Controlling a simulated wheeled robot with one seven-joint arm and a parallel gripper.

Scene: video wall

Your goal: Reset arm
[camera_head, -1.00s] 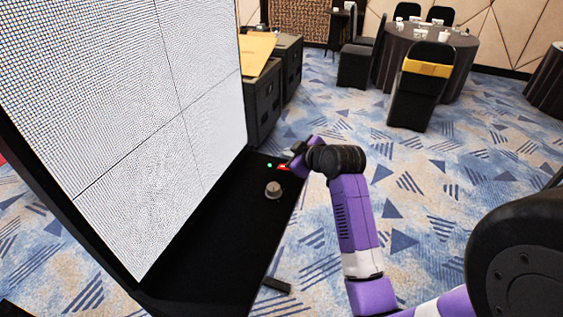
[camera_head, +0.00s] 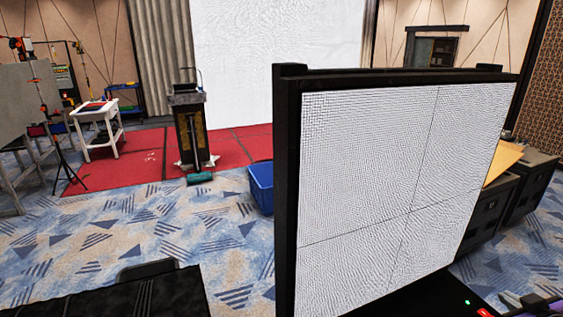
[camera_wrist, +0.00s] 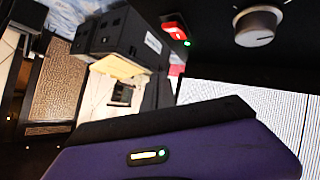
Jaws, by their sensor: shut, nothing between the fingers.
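In the wrist view, my purple gripper housing (camera_wrist: 170,155) fills the bottom. The lit red switch (camera_wrist: 174,28), the green light (camera_wrist: 187,43) and a grey knob (camera_wrist: 258,25) show beyond it, apart from it. Most of my arm is out of the head view.
Black cases (camera_head: 525,190) with a yellow board stand right of the wall. A blue bin (camera_head: 261,188) is behind its left edge. A lectern (camera_head: 190,125) and white table (camera_head: 97,125) stand on red carpet. Patterned floor (camera_head: 120,240) at left is largely open.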

